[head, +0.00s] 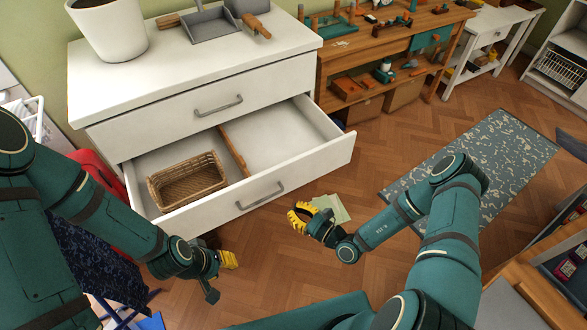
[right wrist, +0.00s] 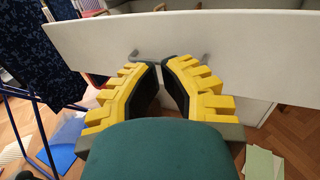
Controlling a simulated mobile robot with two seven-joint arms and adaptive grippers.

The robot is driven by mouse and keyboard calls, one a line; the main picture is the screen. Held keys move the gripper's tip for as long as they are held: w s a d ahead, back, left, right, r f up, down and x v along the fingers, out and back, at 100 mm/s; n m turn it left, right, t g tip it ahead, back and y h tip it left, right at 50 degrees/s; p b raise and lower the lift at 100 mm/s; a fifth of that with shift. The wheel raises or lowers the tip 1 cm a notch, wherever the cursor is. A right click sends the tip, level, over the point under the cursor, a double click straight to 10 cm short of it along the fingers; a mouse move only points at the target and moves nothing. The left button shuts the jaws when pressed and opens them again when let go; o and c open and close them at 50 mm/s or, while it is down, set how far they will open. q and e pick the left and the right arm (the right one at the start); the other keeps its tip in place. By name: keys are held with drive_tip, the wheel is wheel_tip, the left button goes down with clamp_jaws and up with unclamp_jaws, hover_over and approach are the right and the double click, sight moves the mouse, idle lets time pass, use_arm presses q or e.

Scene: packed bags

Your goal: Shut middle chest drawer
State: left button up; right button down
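The white chest (head: 200,65) stands at the upper left. Its middle drawer (head: 325,160) is pulled well out below a closed top drawer (head: 205,103). The middle drawer has a grey bar handle (head: 260,196). Its white front (right wrist: 235,48) and handle (right wrist: 203,57) also show in the right wrist view. My right gripper (head: 297,212) is before the drawer front, right of the handle in the head view. Its yellow fingers (right wrist: 161,66) have their tips nearly together, with nothing seen between them. My left gripper (head: 222,268) is low before the drawer's left part; its fingers are partly hidden.
A wicker basket (head: 187,182) and a wooden divider (head: 233,152) are inside the open drawer. A white pot (head: 108,28) and a grey dustpan (head: 210,25) stand on the chest. Papers (head: 330,207) lie on the floor near my right gripper. A patterned rug (head: 475,165) lies right.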

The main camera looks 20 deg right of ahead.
drive_tip(key=w+d+f+m+t+h, duration=0.2)
drive_tip(key=d+m+t+h, duration=0.15)
drive_tip(key=d+h, duration=0.3)
drive_tip(key=m+b, duration=0.1)
drive_tip(key=b, duration=0.2)
approach(291, 168)
drive_tip(key=x, duration=0.8)
drive_tip(key=shift+w+f, duration=0.1)
drive_tip(key=shift+f, duration=0.1)
drive_tip(key=shift+w, duration=0.15)
